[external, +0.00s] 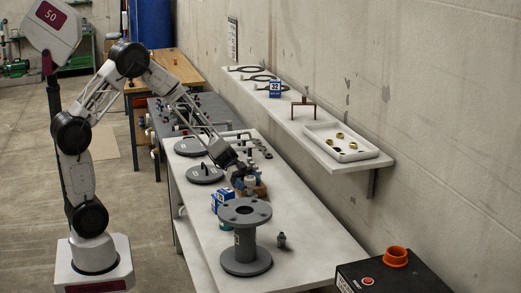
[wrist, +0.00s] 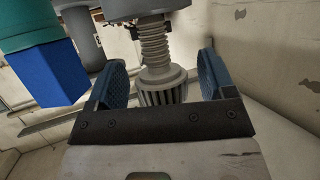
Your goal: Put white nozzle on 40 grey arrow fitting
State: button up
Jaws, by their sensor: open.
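My gripper (external: 240,175) is low over the white bench, beside a small pale piece (external: 250,181) that may be the white nozzle. In the wrist view my gripper (wrist: 160,76) is open, with a blue pad on each side. A grey threaded fitting (wrist: 154,42) with a ribbed collar (wrist: 163,90) shows between the pads, with gaps at both sides. I cannot tell how deep between the pads it lies. No number 40 or arrow is readable on any fitting, so I cannot tell which is the arrow fitting.
A large grey flanged pipe (external: 245,240) stands near the bench front, with a blue box (external: 222,199) behind it. A small grey fitting (external: 281,240) stands to its right. A brown block (external: 261,190) is close to my gripper. The wall shelf (external: 297,122) carries a white tray (external: 346,154).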

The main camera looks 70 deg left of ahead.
jog(key=shift+r, duration=0.15)
jog(key=v, duration=1.2)
jog(key=shift+r, duration=0.1)
dwell(0.9)
jog(key=w+d+r+n+t+y, duration=0.1)
jog(key=w+r+n+t+y, duration=0.15)
jog(key=r, duration=0.25)
jog(key=w+d+r+n+t+y, duration=0.1)
jog(key=d+r+t+y, duration=0.1)
jog(key=r+t+y, duration=0.25)
jog(key=s+r+n+y, duration=0.5)
jog(key=s+r+y, duration=0.1)
jog(key=r, duration=0.1)
jog(key=s+d+f+n+g, duration=0.1)
jog(key=s+d+g, duration=0.3)
jog(key=s, duration=1.1)
jog(key=s+d+f+n+g, duration=0.1)
jog(key=s+d+n+g, duration=0.3)
jog(key=s, duration=1.2)
jog(key=d+g, duration=0.1)
jog(key=d, duration=0.3)
jog(key=shift+d+g+h, duration=0.2)
jog(key=shift+g+h, duration=0.1)
jog(key=shift+h, duration=0.1)
